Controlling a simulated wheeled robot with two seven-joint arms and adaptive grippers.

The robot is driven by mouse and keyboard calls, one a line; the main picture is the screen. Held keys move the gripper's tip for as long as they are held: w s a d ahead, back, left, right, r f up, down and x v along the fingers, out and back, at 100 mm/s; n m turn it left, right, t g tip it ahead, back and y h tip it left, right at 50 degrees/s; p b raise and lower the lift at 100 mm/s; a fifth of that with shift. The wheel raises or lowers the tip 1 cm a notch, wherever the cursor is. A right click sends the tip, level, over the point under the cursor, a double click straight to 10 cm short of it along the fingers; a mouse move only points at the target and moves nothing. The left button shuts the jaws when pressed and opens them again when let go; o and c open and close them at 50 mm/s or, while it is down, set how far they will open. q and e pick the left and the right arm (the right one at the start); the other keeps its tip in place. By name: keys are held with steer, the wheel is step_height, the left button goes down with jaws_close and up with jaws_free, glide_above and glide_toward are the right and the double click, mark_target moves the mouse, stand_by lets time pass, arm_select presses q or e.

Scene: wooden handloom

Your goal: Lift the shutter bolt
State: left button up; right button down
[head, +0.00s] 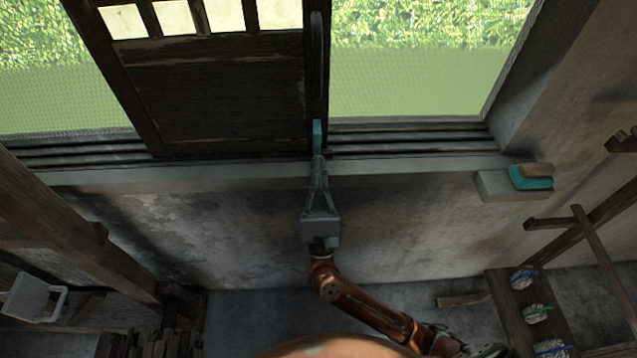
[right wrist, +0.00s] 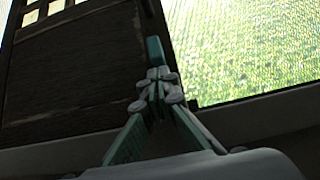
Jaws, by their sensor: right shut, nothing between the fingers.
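The shutter bolt (head: 317,132) is a small teal upright piece at the lower right edge of the dark wooden shutter (head: 215,95), just above the sill. It also shows in the right wrist view (right wrist: 155,48), directly beyond my fingertips. My right gripper (head: 318,162) reaches up to the bolt from below and is shut with nothing held. Its fingertips (right wrist: 159,76) overlap the bolt's lower end in the picture; I cannot tell whether they touch it. My left gripper is not in view.
The window sill (head: 400,170) and its dark rails run across under the shutter. A teal and brown block (head: 532,178) sits on a ledge at the right. A wooden rack (head: 535,310) with small bundles stands at lower right, and a pale container (head: 35,298) at lower left.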

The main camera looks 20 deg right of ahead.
mark_target(318, 143)
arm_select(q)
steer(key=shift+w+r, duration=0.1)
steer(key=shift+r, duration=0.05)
arm_select(e)
steer(key=shift+x, duration=1.15)
step_height(318, 143, up, 4)
steer(key=p, duration=0.3)
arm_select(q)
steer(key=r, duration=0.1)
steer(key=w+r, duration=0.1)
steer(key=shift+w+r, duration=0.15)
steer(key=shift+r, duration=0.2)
arm_select(e)
steer(key=shift+f, duration=0.15)
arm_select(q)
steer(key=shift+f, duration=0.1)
arm_select(e)
steer(key=shift+f, duration=0.1)
